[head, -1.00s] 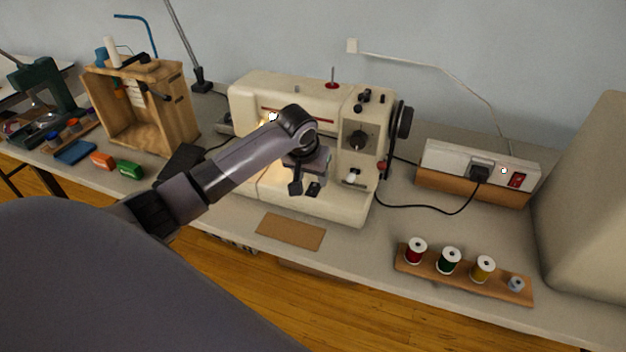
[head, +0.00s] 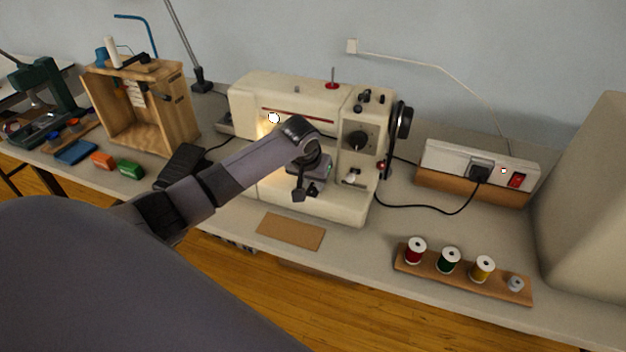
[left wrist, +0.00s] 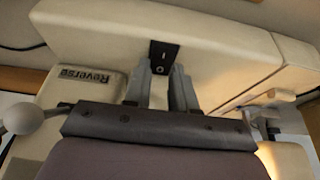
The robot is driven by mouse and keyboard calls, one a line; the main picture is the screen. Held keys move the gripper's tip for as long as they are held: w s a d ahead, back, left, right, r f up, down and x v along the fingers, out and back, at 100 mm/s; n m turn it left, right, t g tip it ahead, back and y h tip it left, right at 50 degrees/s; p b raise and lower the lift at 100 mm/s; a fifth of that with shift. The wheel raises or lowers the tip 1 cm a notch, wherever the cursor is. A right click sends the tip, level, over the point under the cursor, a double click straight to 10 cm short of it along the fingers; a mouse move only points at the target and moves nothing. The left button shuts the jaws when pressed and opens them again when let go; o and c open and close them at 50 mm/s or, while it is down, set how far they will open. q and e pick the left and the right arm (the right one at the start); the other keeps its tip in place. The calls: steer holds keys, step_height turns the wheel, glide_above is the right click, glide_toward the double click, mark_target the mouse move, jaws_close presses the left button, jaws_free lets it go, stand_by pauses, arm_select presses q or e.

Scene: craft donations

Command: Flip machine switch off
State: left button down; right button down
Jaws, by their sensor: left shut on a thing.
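The cream sewing machine (head: 300,97) stands on the table with a warm lamp glow on its front. In the left wrist view, a small black switch plate (left wrist: 164,52) is set in the cream casing, right at the fingertips. The two fingers are a little apart, closed on the small switch there. The lever itself is mostly hidden between the fingers. The Reverse label (left wrist: 85,76) reads upside down beside them. My right gripper is not in view.
A power strip (head: 445,158) with a red switch (head: 517,180) and black plug sits to the right. A rack of thread spools (head: 465,275) lies in front of it. A wooden box (head: 185,110) and black pedal (head: 182,165) are on the left. A brown card (head: 290,231) lies in front.

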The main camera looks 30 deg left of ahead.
arm_select(q)
steer(key=shift+w, duration=0.15)
steer(key=shift+w+g, duration=0.15)
steer(key=shift+g, duration=0.45)
steer(key=shift+w+a+g+h, duration=0.1)
steer(key=shift+g+h, duration=0.2)
steer(key=shift+g, duration=0.4)
steer(key=c, duration=0.9)
jaws_free()
